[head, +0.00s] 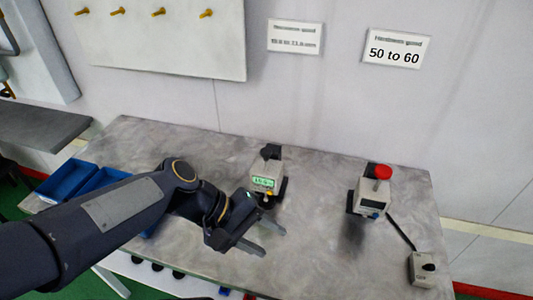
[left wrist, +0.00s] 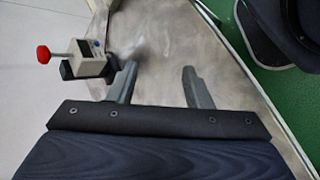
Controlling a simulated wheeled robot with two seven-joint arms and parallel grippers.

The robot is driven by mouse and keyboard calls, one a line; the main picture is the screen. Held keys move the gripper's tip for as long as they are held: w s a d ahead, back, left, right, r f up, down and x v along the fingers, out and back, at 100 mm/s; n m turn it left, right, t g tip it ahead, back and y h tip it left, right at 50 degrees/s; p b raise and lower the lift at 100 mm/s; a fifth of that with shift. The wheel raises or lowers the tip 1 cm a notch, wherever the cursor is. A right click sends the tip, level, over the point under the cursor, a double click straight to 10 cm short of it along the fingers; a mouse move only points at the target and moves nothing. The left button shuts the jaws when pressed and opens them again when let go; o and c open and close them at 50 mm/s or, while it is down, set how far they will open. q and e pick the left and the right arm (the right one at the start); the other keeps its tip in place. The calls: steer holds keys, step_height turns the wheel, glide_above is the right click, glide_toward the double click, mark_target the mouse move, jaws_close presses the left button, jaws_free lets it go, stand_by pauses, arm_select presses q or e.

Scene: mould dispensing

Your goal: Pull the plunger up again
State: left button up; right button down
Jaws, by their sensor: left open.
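A grey device with a red round knob (head: 383,171) on top stands on the right part of the table; its body (head: 369,199) carries a small dark display. This device also shows at the left of the left wrist view (left wrist: 90,60), with the red knob (left wrist: 43,54) pointing left. A second grey device with a lit green display (head: 264,182) and a black top stands near the middle. I cannot tell which part is the plunger. My left gripper (head: 274,243) is open and empty, in front of the green-display device and left of the red-knob device. My right gripper is not in view.
A small grey box with a black knob (head: 424,268) is at the table's right end, joined by a dark cable. Blue bins (head: 70,181) are at the left. Two signs (head: 397,49) hang on the wall. The table's front middle (head: 330,265) is clear.

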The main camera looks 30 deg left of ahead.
arm_select(q)
steer(key=w+a+n+t+h, duration=0.3)
steer(key=w+n, duration=0.4)
steer(key=n, duration=0.1)
steer(key=n+t+y+b, duration=0.1)
steer(key=n+t+y, duration=0.1)
steer(key=n+t, duration=0.75)
glide_toward(266, 150)
steer(key=w+n+g, duration=0.1)
steer(key=w+n, duration=0.1)
steer(key=x, duration=0.8)
steer(key=shift+s+d+r, duration=0.15)
steer(key=shift+d, duration=0.3)
jaws_close()
